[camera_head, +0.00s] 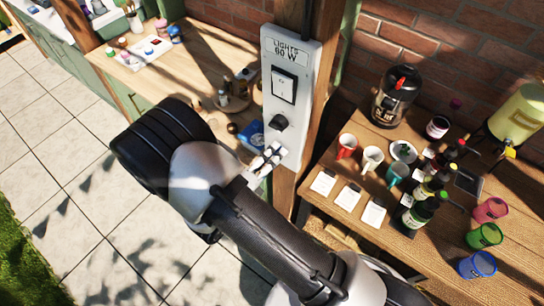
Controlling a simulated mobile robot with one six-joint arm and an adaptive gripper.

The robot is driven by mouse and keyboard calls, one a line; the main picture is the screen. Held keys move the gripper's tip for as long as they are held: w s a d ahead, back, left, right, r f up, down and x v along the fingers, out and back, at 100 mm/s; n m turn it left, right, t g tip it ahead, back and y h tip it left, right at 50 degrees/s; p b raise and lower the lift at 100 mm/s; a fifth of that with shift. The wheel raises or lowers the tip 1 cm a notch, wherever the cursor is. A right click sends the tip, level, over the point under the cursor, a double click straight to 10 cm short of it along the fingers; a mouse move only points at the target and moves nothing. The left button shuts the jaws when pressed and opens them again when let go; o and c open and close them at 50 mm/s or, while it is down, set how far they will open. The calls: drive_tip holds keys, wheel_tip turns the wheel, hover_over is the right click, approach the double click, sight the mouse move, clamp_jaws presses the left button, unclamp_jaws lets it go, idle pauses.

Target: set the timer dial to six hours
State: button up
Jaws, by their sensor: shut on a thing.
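A tall pale control panel (290,85) is mounted on a wooden post. It carries a "LIGHTS 60 W" label (287,52), a rocker switch (284,86) and a black knob (278,122). My gripper (266,160) is at the lower end of the panel, below the black knob, partly hidden by my arm. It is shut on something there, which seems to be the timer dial. The dial's face, pointer and hour marks are covered or too small to read, so its setting cannot be told.
Right of the post, a wooden table (330,207) holds cups, cards, bottles, a black urn (396,95) and a yellow dispenser (518,118). Left of it, a wooden counter (207,62) holds jars and a round tray (234,103). Paved floor (50,130) lies open at left.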

drive_tip(key=shift+s+d+f+m+t+y+b, duration=0.15)
drive_tip(key=shift+m+t+b, duration=0.25)
drive_tip(key=shift+m+b, duration=3.2)
drive_tip(key=shift+d+r+m+t+y+b, duration=0.1)
drive_tip(key=shift+m+t+y+b, duration=0.25)
drive_tip(key=shift+m+b, duration=3.25)
drive_tip(key=m+p, duration=0.3)
drive_tip(key=shift+m, duration=0.4)
drive_tip(key=o, duration=1.1)
drive_tip(key=shift+c, duration=0.2)
